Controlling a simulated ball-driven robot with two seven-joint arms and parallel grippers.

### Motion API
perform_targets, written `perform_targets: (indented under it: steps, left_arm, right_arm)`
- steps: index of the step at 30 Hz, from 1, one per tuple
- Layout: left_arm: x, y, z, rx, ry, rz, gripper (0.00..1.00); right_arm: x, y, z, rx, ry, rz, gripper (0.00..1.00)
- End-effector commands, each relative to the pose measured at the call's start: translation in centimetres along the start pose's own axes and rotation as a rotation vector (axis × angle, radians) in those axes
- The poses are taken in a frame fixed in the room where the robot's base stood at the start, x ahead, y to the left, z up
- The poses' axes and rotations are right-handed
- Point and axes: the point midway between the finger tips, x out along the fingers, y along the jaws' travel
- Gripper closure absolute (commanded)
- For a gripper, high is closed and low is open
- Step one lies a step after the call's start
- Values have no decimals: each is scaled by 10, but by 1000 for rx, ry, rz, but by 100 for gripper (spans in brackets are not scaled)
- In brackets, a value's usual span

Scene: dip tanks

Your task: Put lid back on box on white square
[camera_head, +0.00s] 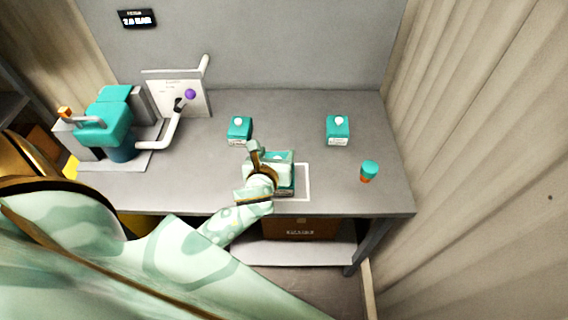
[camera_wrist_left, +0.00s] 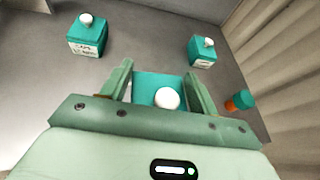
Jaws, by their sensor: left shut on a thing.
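My left gripper (camera_head: 266,168) is over the left part of the white square (camera_head: 308,184), which is an outline on the bench. In the left wrist view, its two fingers (camera_wrist_left: 161,88) are shut on the teal lid (camera_wrist_left: 148,84) with a white round knob. Part of a teal box (camera_head: 288,189) shows under and beside the gripper, inside the square. The gripper hides most of the box, so I cannot tell whether the lid touches it. My right gripper is not in view.
Two teal boxes with white knobs stand farther back, one at left (camera_head: 239,130) and one at right (camera_head: 338,130). A small teal and orange container (camera_head: 369,171) stands at the right. A teal machine (camera_head: 108,120) and a lever panel (camera_head: 176,95) occupy the left. The bench between the back boxes is clear.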

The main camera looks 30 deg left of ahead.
Motion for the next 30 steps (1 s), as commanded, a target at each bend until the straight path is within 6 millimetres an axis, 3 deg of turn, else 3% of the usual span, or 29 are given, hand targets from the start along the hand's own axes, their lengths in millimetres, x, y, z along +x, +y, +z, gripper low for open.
perform_targets:
  steps: [1,7,13,18,30]
  left_arm:
    - [14,0,-15,1,6,2,78]
    - [46,-2,-31,1,4,1,78]
    - [60,-2,-39,1,5,1,78]
    - [69,0,-65,1,7,1,78]
    - [70,0,-68,4,5,0,78]
  right_arm:
    - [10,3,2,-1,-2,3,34]
    - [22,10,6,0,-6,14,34]
    - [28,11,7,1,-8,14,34]
    - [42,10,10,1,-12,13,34]
    - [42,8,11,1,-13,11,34]
